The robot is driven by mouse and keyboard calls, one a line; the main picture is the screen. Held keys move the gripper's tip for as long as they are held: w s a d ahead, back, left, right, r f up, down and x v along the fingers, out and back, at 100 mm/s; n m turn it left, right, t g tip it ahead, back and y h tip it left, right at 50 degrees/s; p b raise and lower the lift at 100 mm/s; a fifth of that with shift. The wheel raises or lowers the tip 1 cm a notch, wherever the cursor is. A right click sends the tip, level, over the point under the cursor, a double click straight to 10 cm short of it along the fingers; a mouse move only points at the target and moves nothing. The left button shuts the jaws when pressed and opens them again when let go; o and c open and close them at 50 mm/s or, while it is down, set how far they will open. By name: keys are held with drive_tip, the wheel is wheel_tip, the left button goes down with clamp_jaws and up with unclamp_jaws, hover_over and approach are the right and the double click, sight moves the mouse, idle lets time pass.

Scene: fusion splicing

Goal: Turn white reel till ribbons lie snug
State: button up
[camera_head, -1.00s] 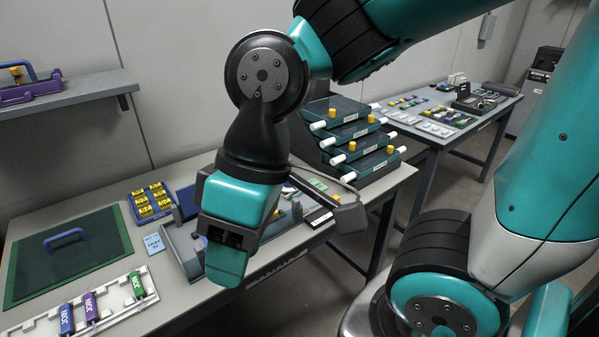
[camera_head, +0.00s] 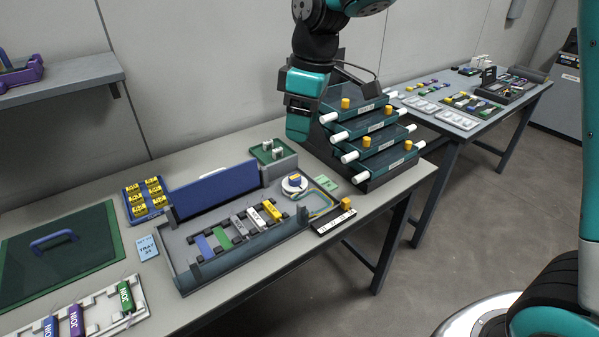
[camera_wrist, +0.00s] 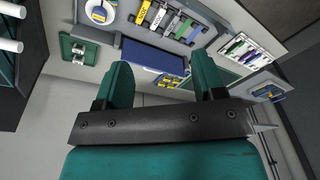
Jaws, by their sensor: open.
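The white reel (camera_head: 294,184) sits at the right end of the open grey splice tray (camera_head: 251,247), with a blue and yellow piece on top. It also shows at the top left of the wrist view (camera_wrist: 101,10). Coloured ribbons (camera_head: 325,200) curve in a loop to the right of the reel; how tightly they lie is too small to tell. My gripper (camera_head: 298,122) is up behind the reel, beside the stacked trays, apart from the reel. In the wrist view its two teal fingers (camera_wrist: 165,82) are spread with nothing between them.
Stacked dark trays with white rollers (camera_head: 371,140) stand right of the reel. A raised blue lid (camera_head: 215,188) and a small green-topped block (camera_head: 270,152) stand behind the splice tray. A yellow-knobbed black block (camera_head: 334,221) lies in front. A green mat (camera_head: 65,255) lies left.

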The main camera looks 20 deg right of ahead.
sight(295, 177)
drive_tip(key=w+d+f+n+h, duration=0.15)
drive_tip(key=w+f, duration=0.25)
drive_tip(key=w, duration=0.4)
drive_tip(key=w+d+f+n, duration=0.2)
drive_tip(key=w+f, duration=0.1)
drive_tip(key=w, duration=0.4)
drive_tip(key=f+p, duration=0.1)
drive_tip(key=f, duration=0.7)
drive_tip(key=f+p, duration=0.2)
drive_tip(key=f, duration=0.7)
drive_tip(key=shift+w+a+f, duration=0.15)
drive_tip(key=shift+a+f, duration=0.05)
drive_tip(key=shift+f, duration=0.1)
drive_tip(key=c, duration=0.9)
